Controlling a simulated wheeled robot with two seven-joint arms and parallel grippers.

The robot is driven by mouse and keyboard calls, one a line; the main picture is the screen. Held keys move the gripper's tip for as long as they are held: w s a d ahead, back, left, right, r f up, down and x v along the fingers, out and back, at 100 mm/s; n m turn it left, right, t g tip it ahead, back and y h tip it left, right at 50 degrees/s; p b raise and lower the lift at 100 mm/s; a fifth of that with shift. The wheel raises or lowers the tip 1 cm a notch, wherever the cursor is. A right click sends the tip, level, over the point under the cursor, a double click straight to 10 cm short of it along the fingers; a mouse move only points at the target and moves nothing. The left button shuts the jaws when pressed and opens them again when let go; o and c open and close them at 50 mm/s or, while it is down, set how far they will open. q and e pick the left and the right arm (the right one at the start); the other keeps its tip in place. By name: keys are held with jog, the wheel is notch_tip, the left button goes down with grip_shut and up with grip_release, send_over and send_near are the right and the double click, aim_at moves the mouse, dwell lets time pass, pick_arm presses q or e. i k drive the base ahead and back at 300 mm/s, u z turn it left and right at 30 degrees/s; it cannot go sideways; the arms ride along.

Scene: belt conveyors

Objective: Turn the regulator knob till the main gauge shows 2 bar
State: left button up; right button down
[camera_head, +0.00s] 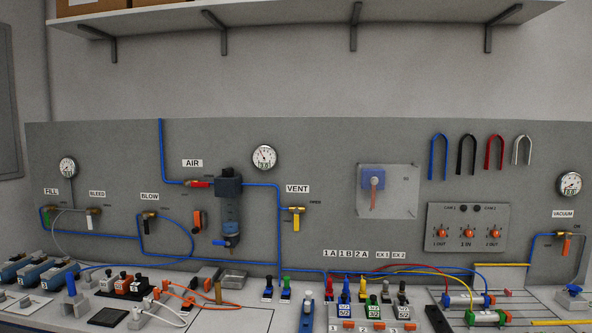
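The regulator unit (230,212) hangs on the grey back panel, left of centre, with a clear bluish bowl below. A dark knob-like cap (228,178) tops it. A round white gauge (264,157) sits just up and right of it. Its needle is too small to read surely. A smaller gauge (67,167) is at the far left above the FILL label. Another gauge (570,184) is at the far right above the VACUUM label. Which one is the main gauge is not labelled in a readable way. Neither of my grippers is in view.
A red-handled valve (198,184) at AIR and a yellow-handled valve (296,216) at VENT flank the regulator, with blue tubing (279,240) between. The bench below is crowded with valves, fittings and hoses. A shelf (300,18) overhangs at the top.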

aim_at(227, 171)
jog(key=z, duration=0.5)
jog(key=i, duration=1)
